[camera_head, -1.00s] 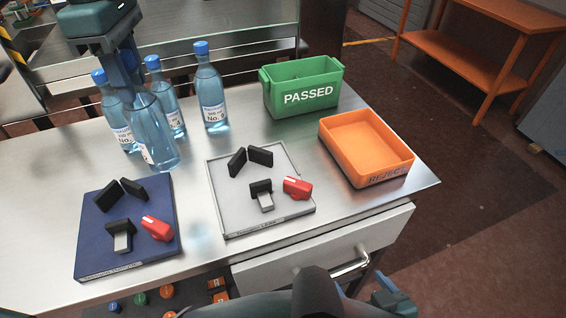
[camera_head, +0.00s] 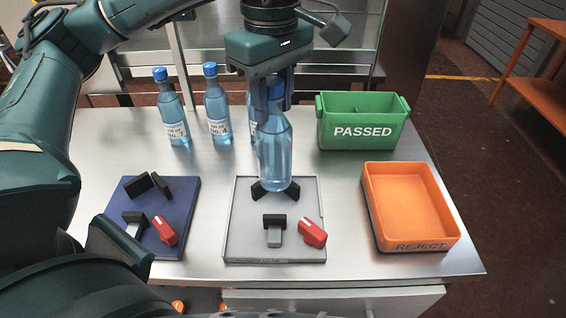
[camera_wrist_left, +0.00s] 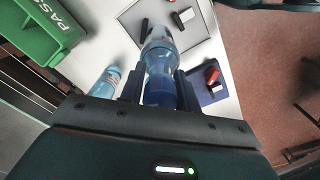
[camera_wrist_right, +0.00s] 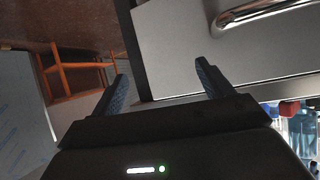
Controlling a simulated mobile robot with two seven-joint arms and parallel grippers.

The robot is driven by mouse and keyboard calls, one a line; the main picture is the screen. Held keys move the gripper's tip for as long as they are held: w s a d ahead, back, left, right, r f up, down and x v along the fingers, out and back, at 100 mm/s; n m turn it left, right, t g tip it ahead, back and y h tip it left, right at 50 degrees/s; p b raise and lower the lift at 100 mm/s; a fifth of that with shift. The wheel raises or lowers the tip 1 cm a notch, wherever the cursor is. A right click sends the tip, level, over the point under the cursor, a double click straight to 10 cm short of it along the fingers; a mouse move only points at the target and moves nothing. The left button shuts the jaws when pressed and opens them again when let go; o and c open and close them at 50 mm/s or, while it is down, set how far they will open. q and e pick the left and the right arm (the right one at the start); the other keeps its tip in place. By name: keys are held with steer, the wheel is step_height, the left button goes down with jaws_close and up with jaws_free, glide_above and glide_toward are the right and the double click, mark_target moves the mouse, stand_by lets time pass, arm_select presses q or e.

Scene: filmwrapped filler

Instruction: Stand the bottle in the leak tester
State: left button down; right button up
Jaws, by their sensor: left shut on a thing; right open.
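My left gripper (camera_head: 272,102) is shut on the neck of a clear blue bottle (camera_head: 274,155) and holds it upright over the rear of the grey station (camera_head: 240,225). The bottle's base overlaps that station's black angled blocks (camera_head: 262,192); I cannot tell whether it touches down. The left wrist view also shows the bottle (camera_wrist_left: 160,62) between the fingers. The grey station has a black clamp and a red knob (camera_head: 312,233). A similar blue station (camera_head: 180,205) stands to its left. Small front labels are hard to read. My right gripper (camera_wrist_right: 162,85) is open and empty, facing a drawer front.
Bottles No. 7 (camera_head: 172,115) and No. 4 (camera_head: 216,108) stand at the back left, with another partly hidden behind the held bottle. The green PASSED bin (camera_head: 362,132) and orange REJECT tray (camera_head: 414,246) are on the right. A drawer handle (camera_wrist_right: 262,12) is near my right gripper.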

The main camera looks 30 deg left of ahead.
mark_target(273, 138)
arm_select(q)
step_height(273, 138, down, 3)
steer(key=shift+a+r, duration=0.1)
step_height(273, 138, down, 4)
steer(key=shift+f, duration=0.2)
steer(key=c, duration=1.5)
jaws_free()
steer(key=shift+f, duration=0.1)
steer(key=o, duration=0.5)
